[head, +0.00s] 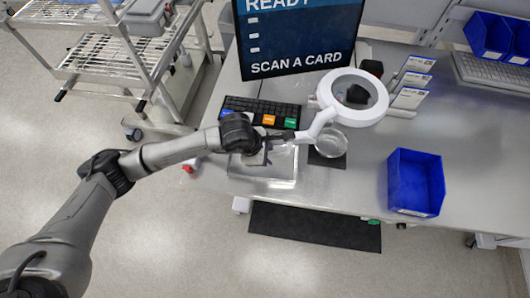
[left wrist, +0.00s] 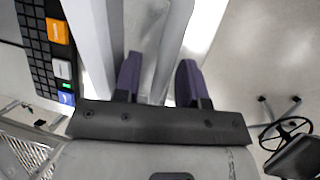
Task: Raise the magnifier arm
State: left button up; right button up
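The white magnifier has a ring-shaped head (head: 324,94) over the back of the bench. Its white arm (head: 318,127) slopes down and left from the ring towards my left gripper. My left gripper (head: 276,149) is above the clear tray, at the lower end of that arm. In the left wrist view its two dark purple fingers (left wrist: 158,80) stand apart. Pale, partly see-through surfaces show between and beside them; I cannot tell which belong to the magnifier or whether a finger touches it. My right gripper is not in view.
A keyboard (head: 236,104) lies behind my left gripper, below a screen (head: 297,38). The clear tray (head: 250,180) lies under the gripper. A round clear dish (head: 331,143) stands right of it. A blue bin (head: 415,183) stands further right, with clear bench around it.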

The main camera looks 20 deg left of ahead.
pick_arm(q)
jog(key=shift+c, duration=0.3)
grip_shut()
